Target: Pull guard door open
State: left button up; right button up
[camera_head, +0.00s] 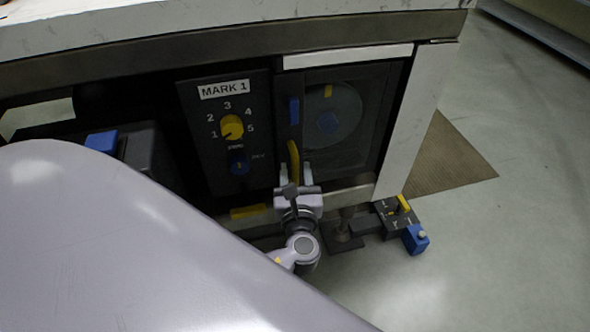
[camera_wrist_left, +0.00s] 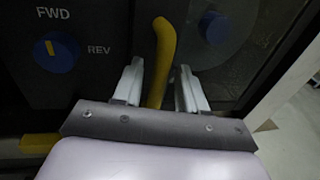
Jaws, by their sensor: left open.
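The guard door (camera_head: 372,108) is a dark, see-through panel under a white strip, and it looks shut. Its yellow handle (camera_head: 293,160) stands upright near the door's left edge. My left gripper (camera_head: 295,176) is open at the handle's lower part. In the left wrist view the handle (camera_wrist_left: 162,55) rises between the two pale fingers of the gripper (camera_wrist_left: 160,88), with a gap visible on each side. A round plate with a blue block (camera_head: 329,123) shows through the door. My right gripper is not in view.
A small control box with a blue part (camera_head: 416,239) sits low at right. Floor beyond it is clear.

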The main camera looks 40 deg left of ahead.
pick_arm(q)
jog(key=shift+x, duration=0.9)
grip_shut()
jog(key=shift+d, duration=0.1)
